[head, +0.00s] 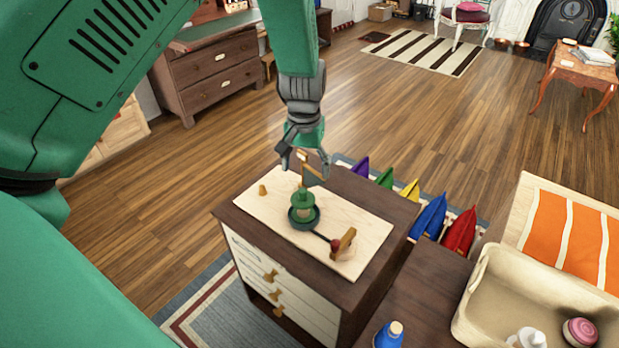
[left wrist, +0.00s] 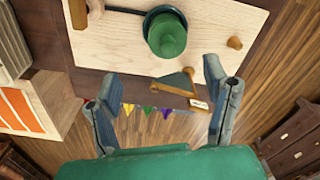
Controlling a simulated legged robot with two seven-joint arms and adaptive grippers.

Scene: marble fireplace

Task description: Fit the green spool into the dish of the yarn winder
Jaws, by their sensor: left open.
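The green spool (head: 303,199) stands upright at the dark dish (head: 290,219) of the yarn winder, whose pale board (head: 262,213) lies on a cabinet. In the left wrist view the spool (left wrist: 167,37) covers most of the dish (left wrist: 148,18), whose dark rim shows along its upper left. I cannot tell whether its base is fully seated. My left gripper (head: 303,160) is open and empty, behind and above the spool, apart from it. Its two fingers also show spread in the left wrist view (left wrist: 160,82). My right gripper is not in view.
Coloured pennants (head: 429,215) stand behind the cabinet. A cream bin (head: 478,306) and blue bottle (head: 389,334) are at right.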

